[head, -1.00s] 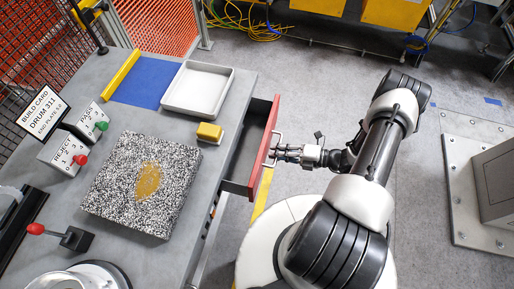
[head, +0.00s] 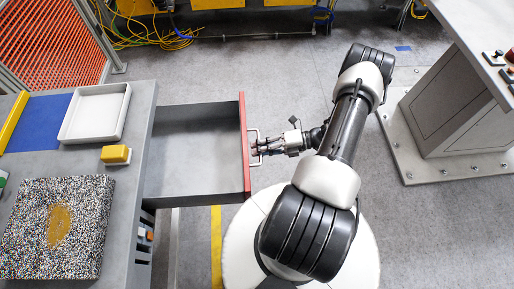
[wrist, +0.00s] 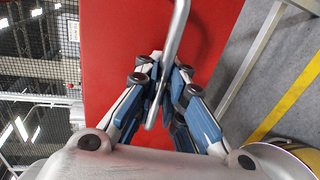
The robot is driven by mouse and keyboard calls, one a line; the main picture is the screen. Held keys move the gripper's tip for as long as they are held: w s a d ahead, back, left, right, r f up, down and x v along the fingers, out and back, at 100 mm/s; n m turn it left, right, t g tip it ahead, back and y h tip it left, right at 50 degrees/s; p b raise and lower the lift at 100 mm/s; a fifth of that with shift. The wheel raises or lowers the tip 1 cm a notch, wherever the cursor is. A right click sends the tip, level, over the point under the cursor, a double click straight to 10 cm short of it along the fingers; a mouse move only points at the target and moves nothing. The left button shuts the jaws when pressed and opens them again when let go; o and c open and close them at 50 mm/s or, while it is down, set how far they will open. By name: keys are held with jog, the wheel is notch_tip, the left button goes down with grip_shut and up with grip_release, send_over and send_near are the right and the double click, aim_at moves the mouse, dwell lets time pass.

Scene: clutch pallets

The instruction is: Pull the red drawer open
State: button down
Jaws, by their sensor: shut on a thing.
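The red drawer front (head: 244,150) stands well out from the grey workbench in the head view. The drawer's grey inside (head: 195,155) is exposed and looks empty. A metal bar handle (head: 255,133) is fixed to the front. My gripper (head: 262,147) is at the handle, shut on it. In the wrist view the gripper (wrist: 163,95) has its blue-padded fingers on both sides of the handle (wrist: 176,40), with the red front (wrist: 110,50) behind.
The workbench (head: 125,190) holds a white tray (head: 95,112), a yellow block (head: 116,154), a blue mat (head: 38,122) and a speckled slab (head: 85,235). A grey machine (head: 450,110) on a bolted plate stands at the right.

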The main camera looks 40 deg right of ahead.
jog(key=shift+r, duration=0.1)
jog(key=c, duration=1.7)
grip_release()
jog(key=v, duration=1.2)
